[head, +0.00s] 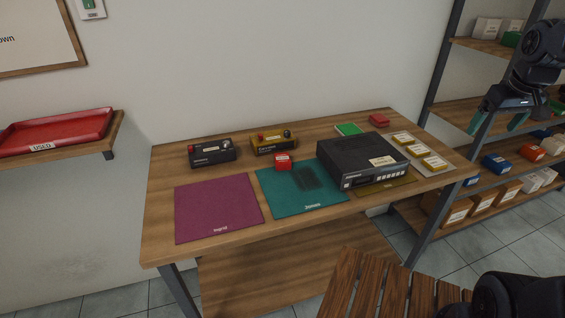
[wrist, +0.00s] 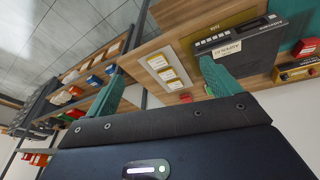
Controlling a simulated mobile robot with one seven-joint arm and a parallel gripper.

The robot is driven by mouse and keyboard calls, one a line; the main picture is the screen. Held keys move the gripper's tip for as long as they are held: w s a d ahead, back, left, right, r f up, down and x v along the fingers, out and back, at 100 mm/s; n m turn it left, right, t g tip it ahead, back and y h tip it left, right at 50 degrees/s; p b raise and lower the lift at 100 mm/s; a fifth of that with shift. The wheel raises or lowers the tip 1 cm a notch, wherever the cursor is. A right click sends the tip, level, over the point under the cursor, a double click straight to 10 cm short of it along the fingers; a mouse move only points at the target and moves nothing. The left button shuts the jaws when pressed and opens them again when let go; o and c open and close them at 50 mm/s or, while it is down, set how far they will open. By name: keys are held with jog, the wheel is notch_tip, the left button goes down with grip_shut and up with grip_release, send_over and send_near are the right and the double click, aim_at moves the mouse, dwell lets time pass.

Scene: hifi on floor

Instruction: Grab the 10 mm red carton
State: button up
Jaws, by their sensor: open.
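I cannot tell which red box is the 10 mm carton, as the size labels are too small to read. A small red carton (head: 283,161) sits on the teal mat (head: 262,195) on the table, left of the black device. It also shows at the right edge of the wrist view (wrist: 306,46). More red boxes are on the shelves, one showing in the wrist view (wrist: 75,91). My gripper (head: 498,119) is open and empty, in the air before the shelves, apart from every carton.
The black device (head: 362,160) stands on the wooden table (head: 163,176). A purple mat (head: 218,207) lies left. Shelves (head: 478,104) with several coloured boxes stand right. A red tray (head: 58,132) sits on a wall shelf. A slatted wooden surface (head: 375,290) is in front.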

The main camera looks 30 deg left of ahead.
jog(key=w+a+n+g, duration=0.1)
jog(key=w+a+n, duration=0.55)
jog(key=a, duration=0.75)
jog(key=n+g, duration=0.3)
jog(key=n, duration=1)
send_over(282, 158)
jog(key=shift+h, duration=0.3)
notch_tip(282, 158, down, 23)
jog(key=shift+s+a+r, duration=0.1)
jog(key=shift+a, duration=0.05)
jog(key=shift+d+f, duration=0.15)
jog(key=shift+f, duration=1.15)
jog(key=shift+d+f, duration=0.1)
jog(key=shift+f, duration=1.2)
jog(key=c, duration=1.1)
jog(key=shift+r, duration=0.15)
